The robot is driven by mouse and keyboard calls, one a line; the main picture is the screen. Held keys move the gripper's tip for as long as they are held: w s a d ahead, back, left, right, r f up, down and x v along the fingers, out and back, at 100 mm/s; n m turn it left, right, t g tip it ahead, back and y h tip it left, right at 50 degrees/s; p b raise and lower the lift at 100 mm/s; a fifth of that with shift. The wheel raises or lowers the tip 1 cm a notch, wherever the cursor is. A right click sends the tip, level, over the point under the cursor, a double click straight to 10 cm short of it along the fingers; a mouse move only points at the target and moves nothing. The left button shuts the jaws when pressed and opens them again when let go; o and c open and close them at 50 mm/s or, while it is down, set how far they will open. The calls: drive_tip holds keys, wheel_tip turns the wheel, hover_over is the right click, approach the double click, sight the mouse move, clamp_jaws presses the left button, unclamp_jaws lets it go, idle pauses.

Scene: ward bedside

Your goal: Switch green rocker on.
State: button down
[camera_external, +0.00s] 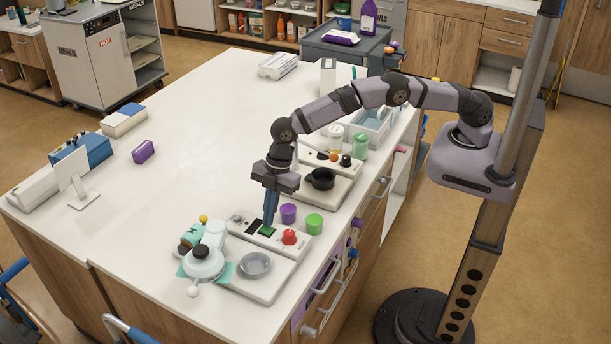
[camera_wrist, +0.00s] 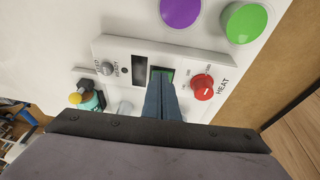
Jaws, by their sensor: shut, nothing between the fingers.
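The green rocker (camera_external: 267,231) sits in a white control panel (camera_external: 250,222) near the front of the counter. In the wrist view the green rocker (camera_wrist: 161,73) shows just beyond my fingertips, partly hidden by them. My gripper (camera_external: 269,223) points down with its blue fingers shut and empty, its tips at or just over the rocker. It also shows in the wrist view (camera_wrist: 163,80). I cannot tell whether the tips touch the rocker or which way it is tipped.
A red heat knob (camera_external: 289,237) is right of the rocker. A purple cup (camera_external: 288,213) and a green cup (camera_external: 314,224) stand behind. A metal dish (camera_external: 255,265) and a pale kettle-like vessel (camera_external: 203,262) are in front. A black pot (camera_external: 321,179) stands behind my gripper.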

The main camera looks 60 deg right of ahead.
drive_tip(key=r, duration=0.1)
drive_tip(key=r+p, duration=0.2)
drive_tip(key=r, duration=0.1)
drive_tip(key=shift+s, duration=0.3)
drive_tip(key=shift+d+r+b, duration=0.15)
drive_tip(key=shift+r+b, duration=0.15)
drive_tip(key=shift+b, duration=0.45)
drive_tip(key=b+v, duration=0.2)
drive_tip(key=v, duration=0.7)
drive_tip(key=shift+b, duration=0.4)
drive_tip(key=shift+w+a+b, duration=0.2)
drive_tip(key=shift+w+b, duration=0.15)
drive_tip(key=shift+b, duration=0.4)
drive_tip(key=shift+r, duration=0.2)
drive_tip(key=shift+w+f, duration=0.1)
drive_tip(key=p, duration=0.4)
hover_over(272, 227)
drive_tip(key=w, duration=0.2)
wheel_tip(272, 227, down, 12)
drive_tip(key=shift+s+r, duration=0.1)
drive_tip(key=shift+f+p, duration=0.35)
drive_tip(key=shift+f, duration=0.45)
